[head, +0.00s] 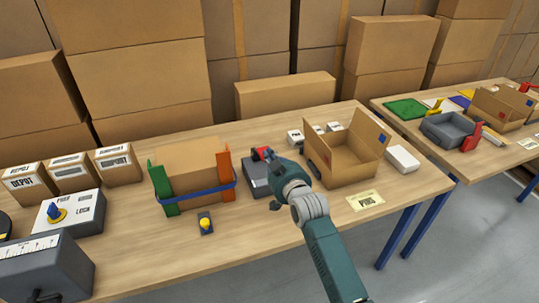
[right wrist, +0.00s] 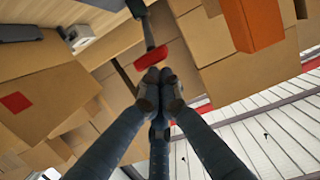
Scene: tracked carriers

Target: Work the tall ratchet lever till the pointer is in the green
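A lever with a red grip (head: 263,154) stands on a dark grey box (head: 257,182) near the middle of the left table. My right gripper (head: 270,158) is right beside the grip. In the right wrist view the red grip (right wrist: 151,57) on its dark stem lies just beyond my fingertips (right wrist: 161,75). The fingers are together, with nothing visible between them; I cannot tell whether they touch the grip. My arm and gripper hide part of the box. I cannot make out a pointer or green zone. My left gripper is out of view.
A carton between a green post (head: 162,190) and an orange post (head: 225,176), with a blue strap, stands left of the lever. An open cardboard bin (head: 345,185) stands close on the right. A grey box with a white scale (head: 30,248) is at lower left.

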